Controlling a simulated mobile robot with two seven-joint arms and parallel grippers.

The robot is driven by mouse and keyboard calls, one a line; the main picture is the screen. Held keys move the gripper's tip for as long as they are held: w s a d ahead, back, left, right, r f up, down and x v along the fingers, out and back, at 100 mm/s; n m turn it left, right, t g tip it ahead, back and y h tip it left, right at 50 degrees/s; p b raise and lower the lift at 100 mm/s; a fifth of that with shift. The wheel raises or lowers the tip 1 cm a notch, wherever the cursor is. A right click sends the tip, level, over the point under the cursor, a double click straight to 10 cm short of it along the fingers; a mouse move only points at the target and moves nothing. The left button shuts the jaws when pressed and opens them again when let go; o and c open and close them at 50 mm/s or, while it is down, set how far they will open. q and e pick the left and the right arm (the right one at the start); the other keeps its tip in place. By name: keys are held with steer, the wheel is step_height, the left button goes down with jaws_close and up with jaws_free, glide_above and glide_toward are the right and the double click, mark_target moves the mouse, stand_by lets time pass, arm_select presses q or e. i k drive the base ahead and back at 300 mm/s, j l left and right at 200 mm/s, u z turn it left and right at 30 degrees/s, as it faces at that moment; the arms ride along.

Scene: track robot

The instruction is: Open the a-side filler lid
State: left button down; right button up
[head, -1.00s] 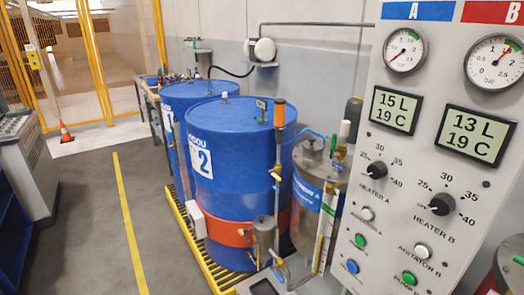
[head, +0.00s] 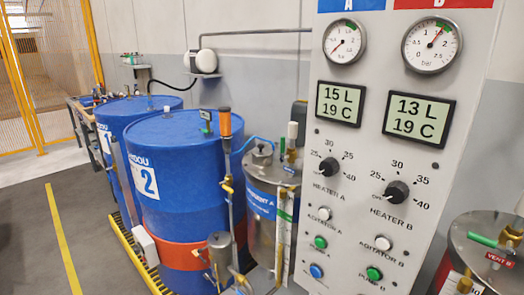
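The A-side tank is a steel cylinder (head: 262,222) with a blue label band, left of the control panel. Its top (head: 272,176) carries a small round dark fitting (head: 262,156) that may be the filler lid; it looks down, but it is too small to tell for sure. A white-capped valve (head: 292,140) stands at the right of the tank's top. The panel hides part of the tank's right side. Neither of my grippers is in view.
The control panel (head: 345,140) has gauges, displays, knobs and buttons. The B-side tank (head: 490,240), with a green handle and red tag, stands right of it. Blue drums (head: 185,165) stand on a yellow-edged grate at left. Grey floor (head: 30,250) beyond is clear.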

mark_target(261, 152)
steer(key=i+j, duration=0.35)
steer(key=j, duration=0.15)
steer(key=i+j+u, duration=0.1)
steer(key=i+j, duration=0.2)
steer(key=j, duration=0.25)
